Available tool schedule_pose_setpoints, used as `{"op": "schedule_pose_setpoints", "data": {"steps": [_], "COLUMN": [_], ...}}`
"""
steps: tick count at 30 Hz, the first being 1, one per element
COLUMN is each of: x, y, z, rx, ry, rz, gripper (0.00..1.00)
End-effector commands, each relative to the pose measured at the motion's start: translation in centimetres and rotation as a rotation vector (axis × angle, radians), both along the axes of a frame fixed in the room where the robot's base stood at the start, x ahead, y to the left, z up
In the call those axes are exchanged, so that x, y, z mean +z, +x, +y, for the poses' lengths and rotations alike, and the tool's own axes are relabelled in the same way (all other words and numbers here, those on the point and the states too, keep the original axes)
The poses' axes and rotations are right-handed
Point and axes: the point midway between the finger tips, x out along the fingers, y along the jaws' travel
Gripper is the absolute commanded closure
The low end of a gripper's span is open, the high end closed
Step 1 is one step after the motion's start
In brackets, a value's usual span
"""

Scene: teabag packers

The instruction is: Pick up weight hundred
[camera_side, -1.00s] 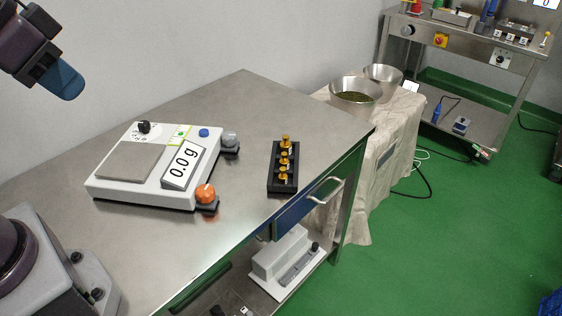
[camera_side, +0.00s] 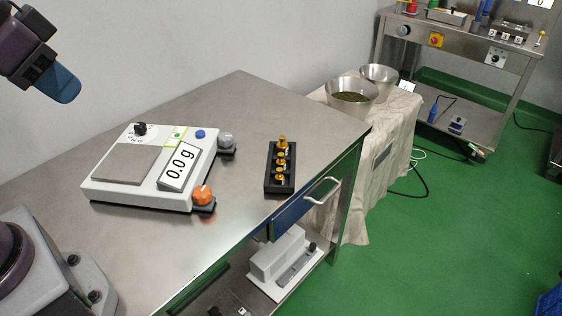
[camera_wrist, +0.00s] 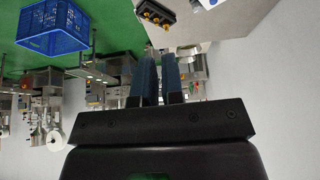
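A black holder (camera_side: 271,187) stands on the steel table to the right of the scale and carries a row of brass weights (camera_side: 281,160). I cannot read any marking that tells which weight is the hundred. My gripper (camera_side: 68,92) is at the upper left in the side view, high above the table and far from the holder. In the wrist view its two blue fingers (camera_wrist: 160,52) stand a small gap apart with nothing between them. The holder also shows upside down at the top of the wrist view (camera_wrist: 150,19).
A white scale (camera_side: 140,200) reading 0.0 g stands left of the holder. Metal bowls (camera_side: 352,105) stand on a cloth-covered table behind. The steel table (camera_side: 235,100) is clear behind the scale.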

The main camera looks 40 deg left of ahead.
Motion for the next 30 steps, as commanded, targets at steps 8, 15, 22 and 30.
{"op": "schedule_pose_setpoints", "data": {"steps": [8, 15, 22, 30], "x": [0.0, -0.7, -5.6, -11.9], "y": [0.0, 0.2, 2.1, 5.9], "z": [0.0, 0.5, 1.1, -1.9], "rx": [0.0, 0.026, 0.132, 0.409], "ry": [0.0, 0.0, -0.086, -0.507], "rz": [0.0, 0.035, 0.292, 0.589], "gripper": [0.55, 0.55, 0.55, 0.55]}}
